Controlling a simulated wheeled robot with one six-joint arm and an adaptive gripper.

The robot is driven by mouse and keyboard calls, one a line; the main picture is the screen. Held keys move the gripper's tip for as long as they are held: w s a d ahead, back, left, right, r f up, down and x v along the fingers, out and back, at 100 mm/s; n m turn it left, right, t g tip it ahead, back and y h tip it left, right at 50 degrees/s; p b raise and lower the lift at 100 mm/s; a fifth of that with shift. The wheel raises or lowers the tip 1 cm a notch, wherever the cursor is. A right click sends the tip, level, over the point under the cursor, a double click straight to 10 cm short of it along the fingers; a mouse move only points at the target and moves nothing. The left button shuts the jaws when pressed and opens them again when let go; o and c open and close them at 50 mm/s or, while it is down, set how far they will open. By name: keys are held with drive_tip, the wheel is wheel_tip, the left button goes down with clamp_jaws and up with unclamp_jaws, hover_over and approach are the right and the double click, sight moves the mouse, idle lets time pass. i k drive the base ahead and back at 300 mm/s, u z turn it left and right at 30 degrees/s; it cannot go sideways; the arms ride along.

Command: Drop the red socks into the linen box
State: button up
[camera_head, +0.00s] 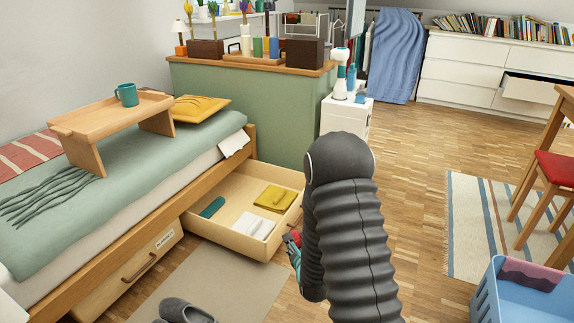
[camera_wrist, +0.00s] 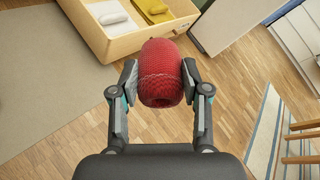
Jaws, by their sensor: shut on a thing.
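The red socks are a rolled, ribbed red bundle (camera_wrist: 160,73) in the wrist view, held between the two fingers of my gripper (camera_wrist: 160,82). In the head view only a small red part (camera_head: 295,237) shows beside my dark arm, with my gripper (camera_head: 294,250) mostly hidden behind it. The bundle is in the air above the wood floor, near the open under-bed drawer (camera_head: 262,245). The drawer holds a folded yellow cloth (camera_head: 274,198), a white folded item (camera_head: 255,224) and a teal item (camera_head: 212,207). The drawer front also shows in the wrist view (camera_wrist: 150,38).
A closed drawer with a label (camera_head: 130,275) is left of the open one. Grey slippers (camera_head: 185,311) lie on a beige rug (camera_head: 215,280). A blue crate (camera_head: 490,295) with a dark pink cloth stands at the lower right. Bare floor lies between.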

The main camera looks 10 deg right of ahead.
sight(246, 207)
drive_tip(key=z, duration=0.45)
drive_tip(key=i, duration=1.15)
drive_tip(key=u, duration=0.4)
drive_tip(key=i, duration=0.8)
drive_tip(key=u, duration=0.6)
